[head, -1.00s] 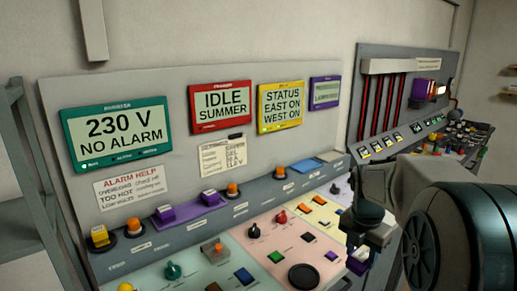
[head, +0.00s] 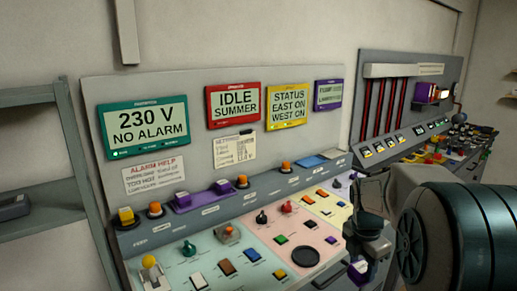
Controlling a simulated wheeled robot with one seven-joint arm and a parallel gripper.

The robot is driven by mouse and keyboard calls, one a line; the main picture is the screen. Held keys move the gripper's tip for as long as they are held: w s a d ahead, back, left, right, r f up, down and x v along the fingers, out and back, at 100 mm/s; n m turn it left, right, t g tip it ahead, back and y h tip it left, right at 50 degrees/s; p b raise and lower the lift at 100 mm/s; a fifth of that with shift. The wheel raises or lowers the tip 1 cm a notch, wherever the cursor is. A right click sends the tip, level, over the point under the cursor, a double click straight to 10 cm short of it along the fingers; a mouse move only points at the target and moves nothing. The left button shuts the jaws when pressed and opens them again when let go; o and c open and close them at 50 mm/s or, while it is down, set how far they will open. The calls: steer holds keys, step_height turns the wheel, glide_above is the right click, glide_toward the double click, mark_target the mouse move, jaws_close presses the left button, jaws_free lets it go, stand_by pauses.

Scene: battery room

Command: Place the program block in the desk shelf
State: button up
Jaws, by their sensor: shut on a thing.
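My gripper (head: 364,258) hangs at the lower right of the head view, in front of the right end of the sloped control desk. It is shut on a small purple block with a pale face (head: 357,270), partly hidden by the fingers. I cannot read any marking on it. On the desk's raised back ledge lies a long purple holder (head: 203,200). Two purple blocks with pale tops stand at it, a left one (head: 181,199) and a right one (head: 222,187). The gripper is well to the right of this holder and apart from it.
Orange and yellow buttons line the ledge. The sloped desk carries a yellow-topped lever (head: 149,262), knobs and a round black disc (head: 305,257). Several screens hang on the panel behind. A grey rack (head: 66,214) stands at the left. A second console (head: 408,100) stands at the right.

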steer(key=w+a+f+m+g, duration=0.1)
steer(key=a+f+m, duration=0.4)
steer(key=f+m, duration=0.6)
steer(key=a+f+m+g+y, duration=0.1)
steer(key=a+f+m, duration=0.4)
steer(key=f+m, duration=0.6)
steer(key=shift+w+a+m, duration=0.15)
steer(key=shift+w+m, duration=0.15)
steer(key=shift+w, duration=0.1)
steer(key=shift+f, duration=0.1)
